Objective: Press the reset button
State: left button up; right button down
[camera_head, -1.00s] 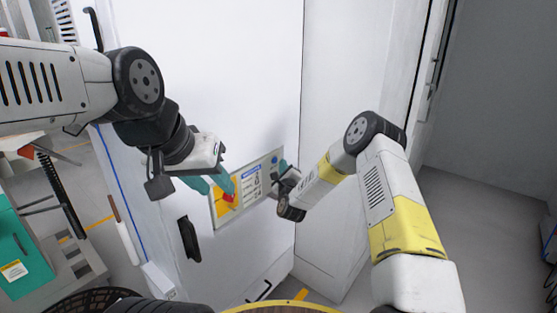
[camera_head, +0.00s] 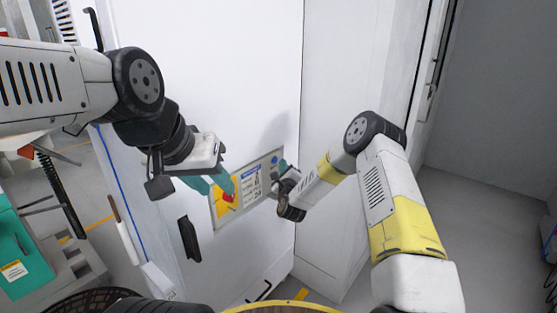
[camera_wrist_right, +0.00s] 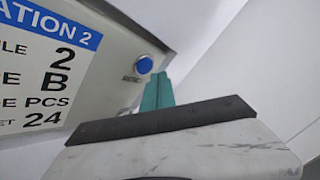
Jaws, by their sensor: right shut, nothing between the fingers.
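A round blue button (camera_wrist_right: 145,64) sits on the white station panel in the right wrist view, with a small blurred label beside it. It also shows in the head view (camera_head: 274,160) at the panel's upper right end. My right gripper (camera_wrist_right: 166,74) is shut and empty, its teal fingertips just right of and below the blue button in the wrist view. I cannot tell whether they touch the panel. My left gripper (camera_head: 222,194) has its teal fingers spread, in front of the panel's left end, near a red knob (camera_head: 229,197) on a yellow patch.
The panel (camera_head: 250,214) carries a printed station label. It is on a large white cabinet (camera_head: 215,60) with a black handle (camera_head: 189,240) below. A white wall (camera_head: 335,235) stands close behind my right arm. A teal box (camera_head: 22,250) is at lower left.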

jog(key=shift+a, duration=0.1)
jog(key=shift+w+a, duration=0.25)
dwell(0.3)
jog(key=shift+w+a, duration=0.25)
jog(key=shift+a, duration=0.1)
dwell(0.6)
dwell(0.3)
jog(key=shift+s+d, duration=0.5)
jog(key=shift+d, duration=0.15)
jog(key=shift+d, duration=0.1)
jog(key=shift+s+d, duration=0.75)
jog(key=shift+d, duration=0.25)
jog(key=shift+s+d, duration=0.7)
jog(key=shift+d, duration=0.25)
